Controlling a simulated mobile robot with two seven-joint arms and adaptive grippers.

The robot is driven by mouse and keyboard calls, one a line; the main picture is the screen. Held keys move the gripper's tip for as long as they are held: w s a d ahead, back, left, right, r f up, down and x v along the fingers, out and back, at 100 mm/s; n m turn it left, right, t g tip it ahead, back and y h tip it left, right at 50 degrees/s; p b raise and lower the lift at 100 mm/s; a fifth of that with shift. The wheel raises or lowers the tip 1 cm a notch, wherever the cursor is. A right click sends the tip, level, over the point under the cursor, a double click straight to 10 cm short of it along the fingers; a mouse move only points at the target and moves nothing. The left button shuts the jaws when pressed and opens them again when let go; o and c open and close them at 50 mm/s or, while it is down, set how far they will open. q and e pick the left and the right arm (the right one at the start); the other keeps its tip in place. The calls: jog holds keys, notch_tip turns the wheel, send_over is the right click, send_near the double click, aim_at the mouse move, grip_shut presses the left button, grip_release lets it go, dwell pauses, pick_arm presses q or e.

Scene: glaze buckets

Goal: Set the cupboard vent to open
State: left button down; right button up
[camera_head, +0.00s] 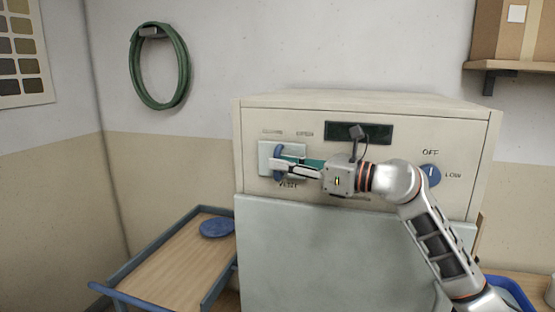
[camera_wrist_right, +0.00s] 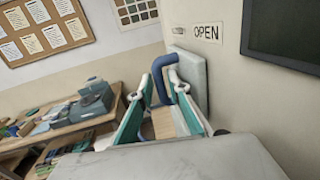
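The cupboard (camera_head: 370,110) stands in the middle of the head view. The vent's blue handle (camera_head: 279,150) sits on a pale plate (camera_head: 265,150) at the left of its front panel, and it also shows as a bent blue bar in the right wrist view (camera_wrist_right: 158,82). The right gripper (camera_head: 283,166) is at this handle, coming from the right. In the wrist view its two fingers (camera_wrist_right: 155,90) are apart, with the blue bar between or just beyond their tips; firm contact cannot be told. An OPEN label (camera_wrist_right: 207,33) lies above the plate. My left gripper is not in view.
A blue OFF/LOW knob (camera_head: 430,174) and a dark display (camera_head: 345,131) are on the same panel. A blue-edged wooden trolley (camera_head: 165,262) with a blue disc (camera_head: 216,228) stands at the left. A shelf with a box (camera_head: 510,30) hangs at upper right.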

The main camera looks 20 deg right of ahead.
jog(key=shift+x, duration=0.9)
grip_shut()
jog(key=w+d+b+v, duration=0.1)
jog(key=b+v, duration=0.2)
jog(key=v, duration=0.5)
